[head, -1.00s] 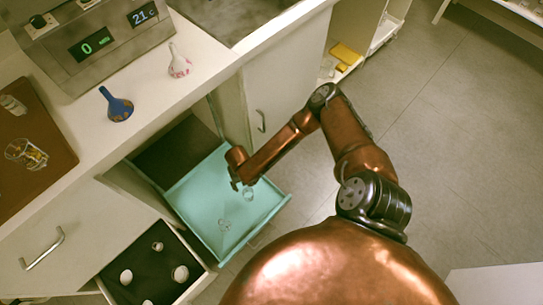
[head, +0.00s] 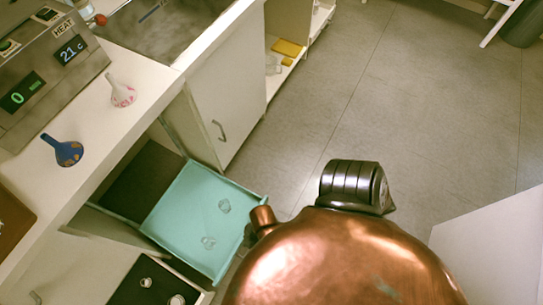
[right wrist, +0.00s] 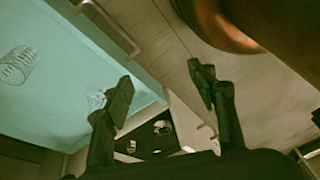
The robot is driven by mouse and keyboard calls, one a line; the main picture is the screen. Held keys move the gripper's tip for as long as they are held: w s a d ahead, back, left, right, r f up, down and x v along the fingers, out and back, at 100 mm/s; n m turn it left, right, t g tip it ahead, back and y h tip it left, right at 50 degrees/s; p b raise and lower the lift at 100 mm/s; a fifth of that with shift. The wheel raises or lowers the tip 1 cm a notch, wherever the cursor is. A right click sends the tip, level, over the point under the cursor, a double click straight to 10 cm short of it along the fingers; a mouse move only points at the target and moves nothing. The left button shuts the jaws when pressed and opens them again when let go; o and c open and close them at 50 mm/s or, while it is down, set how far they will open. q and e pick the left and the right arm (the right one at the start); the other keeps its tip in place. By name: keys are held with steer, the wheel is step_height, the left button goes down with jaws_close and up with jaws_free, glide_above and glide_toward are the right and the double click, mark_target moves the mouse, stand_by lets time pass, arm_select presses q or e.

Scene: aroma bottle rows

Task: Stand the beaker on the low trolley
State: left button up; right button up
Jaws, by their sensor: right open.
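A clear beaker with printed marks (right wrist: 18,65) stands on the floor of a pulled-out teal drawer (right wrist: 75,40). The glass piece nearer the drawer's far right in the head view (head: 224,206) appears to be it. A second clear glass piece (head: 208,242) is in the same drawer (head: 178,225). My right gripper (right wrist: 160,78) is open and empty, outside the drawer's front edge and apart from the beaker; my copper body mostly hides it in the head view. A pale flat top (head: 490,240) at lower right may be the low trolley. My left gripper is out of view.
A smaller open drawer (head: 125,290) with round white pieces is beside the teal one. A blue flask (head: 65,150) and a pink-patterned flask (head: 121,92) stand on the counter. A cabinet door (head: 222,85) is beyond the drawer. Grey floor (head: 400,110) is open.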

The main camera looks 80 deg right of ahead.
steer(key=s+d+r+m+g+h, duration=0.1)
steer(key=s+d+r+m+h, duration=0.1)
steer(key=s+d+m, duration=0.8)
steer(key=s+d+h, duration=0.1)
steer(key=s+d, duration=0.2)
steer(key=d, duration=0.1)
steer(key=shift+s+r, duration=0.15)
steer(key=shift+s, duration=0.2)
steer(key=shift+c, duration=0.3)
